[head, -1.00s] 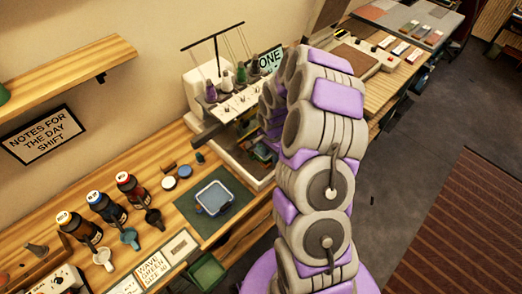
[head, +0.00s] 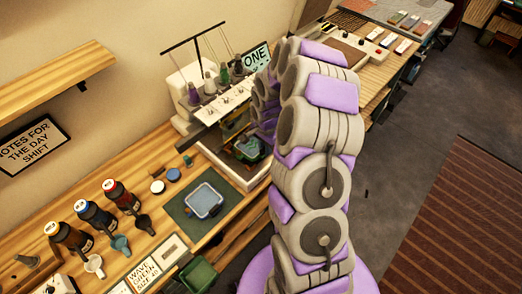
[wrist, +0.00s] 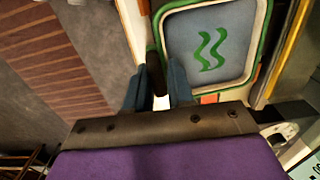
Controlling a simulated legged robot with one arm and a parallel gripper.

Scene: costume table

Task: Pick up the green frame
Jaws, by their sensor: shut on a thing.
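The green frame (wrist: 262,45) shows in the wrist view, with a rounded green rim around grey fabric bearing a green wavy mark. My gripper (wrist: 157,80) is shut on a dark tab at the side of the frame, with one blue-grey finger on each side of it. In the head view the green frame (head: 247,149) shows partly by the white sewing machine. My arm and the machine hide the rest of it and the gripper there. Whether it touches the surface below, I cannot tell.
A blue frame (head: 205,200) lies on a dark green mat (head: 183,208). The white sewing machine (head: 188,85) with thread cones stands behind the gripper. Several bottles (head: 92,214) and small cups stand at left. A green bin (head: 198,274) sits at the front edge.

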